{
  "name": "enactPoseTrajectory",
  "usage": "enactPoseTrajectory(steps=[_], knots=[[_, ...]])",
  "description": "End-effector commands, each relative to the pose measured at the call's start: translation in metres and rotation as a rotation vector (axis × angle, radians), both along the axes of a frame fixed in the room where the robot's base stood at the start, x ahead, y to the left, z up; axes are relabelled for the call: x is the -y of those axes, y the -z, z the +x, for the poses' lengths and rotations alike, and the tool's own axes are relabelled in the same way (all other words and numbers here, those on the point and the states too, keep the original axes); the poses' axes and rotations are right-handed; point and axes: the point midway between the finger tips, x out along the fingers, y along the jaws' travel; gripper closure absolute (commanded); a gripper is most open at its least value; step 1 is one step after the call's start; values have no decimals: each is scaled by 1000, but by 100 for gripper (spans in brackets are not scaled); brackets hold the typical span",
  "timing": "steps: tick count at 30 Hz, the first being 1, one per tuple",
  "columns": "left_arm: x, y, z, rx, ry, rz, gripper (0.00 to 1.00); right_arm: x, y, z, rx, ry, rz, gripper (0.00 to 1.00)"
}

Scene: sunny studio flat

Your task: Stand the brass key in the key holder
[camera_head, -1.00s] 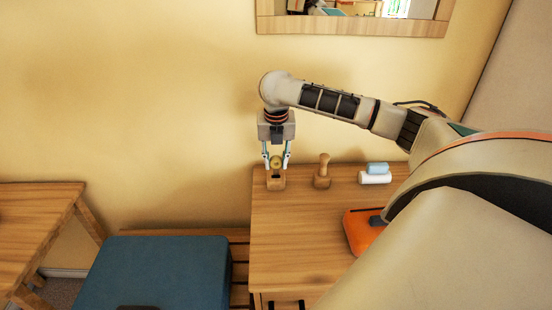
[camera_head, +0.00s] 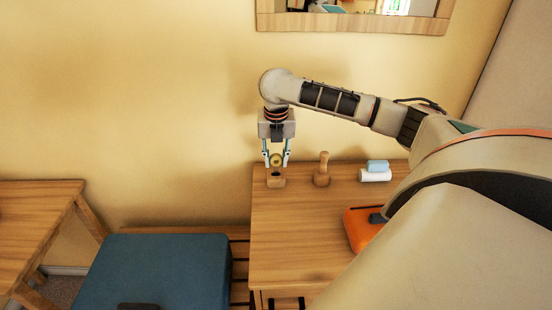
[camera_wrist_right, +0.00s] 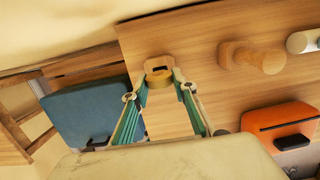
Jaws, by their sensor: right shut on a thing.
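The brass key (camera_head: 276,160) is upright, its round head between the fingers of my right gripper (camera_head: 277,157). The right gripper is shut on the key and points straight down. The wooden key holder (camera_head: 276,182) is a small block at the back left corner of the wooden cabinet top, right below the key. In the right wrist view the key head (camera_wrist_right: 160,81) overlaps the holder (camera_wrist_right: 158,64), which shows a dark slot. The key's lower end is hard to see; I cannot tell if it is in the slot. My left gripper is not in view.
A wooden peg-like object (camera_head: 322,171) stands right of the holder. A white roll (camera_head: 375,176) and a light blue item (camera_head: 377,166) lie further right. An orange object (camera_head: 361,228) lies nearer. The cabinet top (camera_head: 300,230) is clear in front. A blue-topped seat (camera_head: 155,270) stands left.

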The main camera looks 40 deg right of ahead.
Motion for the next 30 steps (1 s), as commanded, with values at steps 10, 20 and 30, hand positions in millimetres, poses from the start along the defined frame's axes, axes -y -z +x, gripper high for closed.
enactPoseTrajectory(steps=[10,20,30], knots=[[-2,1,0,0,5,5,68,0,2,0,-1,0,-1,94],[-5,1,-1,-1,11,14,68,0,4,0,-1,0,0,94],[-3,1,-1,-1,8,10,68,0,12,0,-1,1,-1,94]])
